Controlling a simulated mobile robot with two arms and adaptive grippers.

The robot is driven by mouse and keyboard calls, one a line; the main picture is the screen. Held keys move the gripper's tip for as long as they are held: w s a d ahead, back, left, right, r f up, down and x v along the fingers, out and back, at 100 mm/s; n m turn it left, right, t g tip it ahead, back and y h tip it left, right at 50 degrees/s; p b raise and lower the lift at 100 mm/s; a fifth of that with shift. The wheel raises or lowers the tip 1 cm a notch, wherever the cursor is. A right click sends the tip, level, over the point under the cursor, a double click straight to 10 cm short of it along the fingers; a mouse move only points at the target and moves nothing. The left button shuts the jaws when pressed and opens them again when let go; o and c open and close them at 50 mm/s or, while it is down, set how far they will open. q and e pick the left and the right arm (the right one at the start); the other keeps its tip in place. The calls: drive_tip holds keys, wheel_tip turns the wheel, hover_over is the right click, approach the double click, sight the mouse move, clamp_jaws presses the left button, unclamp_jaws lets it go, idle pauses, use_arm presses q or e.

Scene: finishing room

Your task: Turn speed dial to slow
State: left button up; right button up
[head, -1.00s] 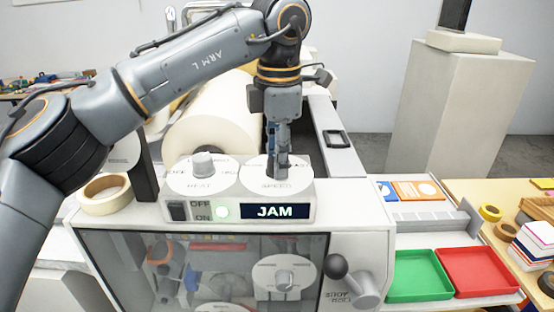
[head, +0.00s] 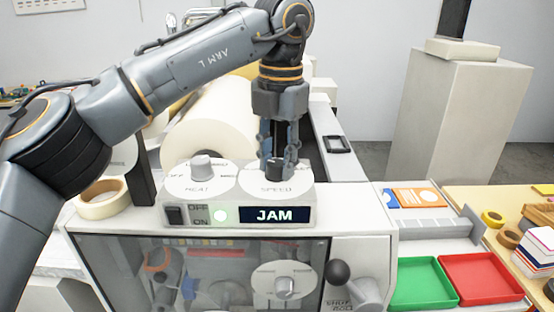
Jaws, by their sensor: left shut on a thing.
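The speed dial is a round white plate (head: 253,186) marked SPEED, on the right of the machine's control box. Its dark knob (head: 279,171) stands at the plate's centre-right. My left gripper (head: 279,160) comes down from above and is shut on the knob, with its fingers on either side. The fingers hide part of the dial's markings, so I cannot read where the knob points. The heat dial (head: 201,180) with a grey knob is to the left. The display (head: 274,215) below reads JAM. My right gripper is not in view.
A large cream roll (head: 210,125) lies behind. A lever with a dark ball (head: 338,272) sticks out at the lower right. Green (head: 421,284) and red (head: 482,278) trays stand right.

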sight(280, 163)
use_arm(q)
drive_tip(key=shift+r, duration=0.15)
idle(0.3)
drive_tip(key=o, duration=1.2)
drive_tip(key=shift+w, duration=0.1)
drive_tip(key=shift+c, duration=0.2)
wheel_tip(280, 163, up, 12)
drive_tip(key=shift+d, duration=0.25)
